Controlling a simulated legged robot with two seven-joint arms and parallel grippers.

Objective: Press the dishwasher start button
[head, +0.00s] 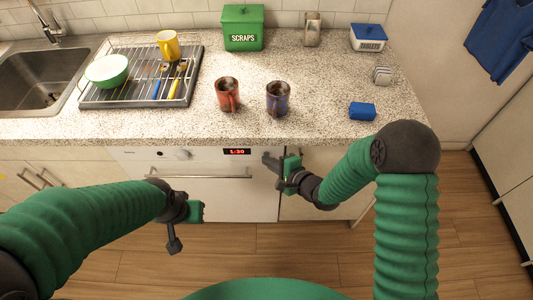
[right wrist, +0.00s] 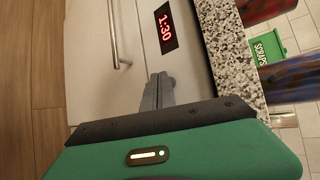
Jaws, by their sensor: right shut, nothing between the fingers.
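The white dishwasher (head: 225,195) sits under the counter, with a bar handle (head: 205,176), a knob (head: 183,154) and a red display (head: 237,152) reading 1:30. The display also shows in the right wrist view (right wrist: 165,27). My right gripper (head: 267,159) is at the panel's right end, right of the display. In the right wrist view its fingers (right wrist: 158,90) are shut and empty, pointing at the panel; I cannot tell whether they touch it. I cannot make out the start button; the fingers may hide it. My left gripper (head: 180,232) hangs in front of the dishwasher's lower left; its jaw state is unclear.
On the counter (head: 310,80) above stand a red mug (head: 228,95) and a blue mug (head: 278,99) near the front edge. A dish rack (head: 125,95), a green scraps bin (head: 242,28) and a blue sponge-like block (head: 362,111) are also there. The counter edge lies close above my right gripper.

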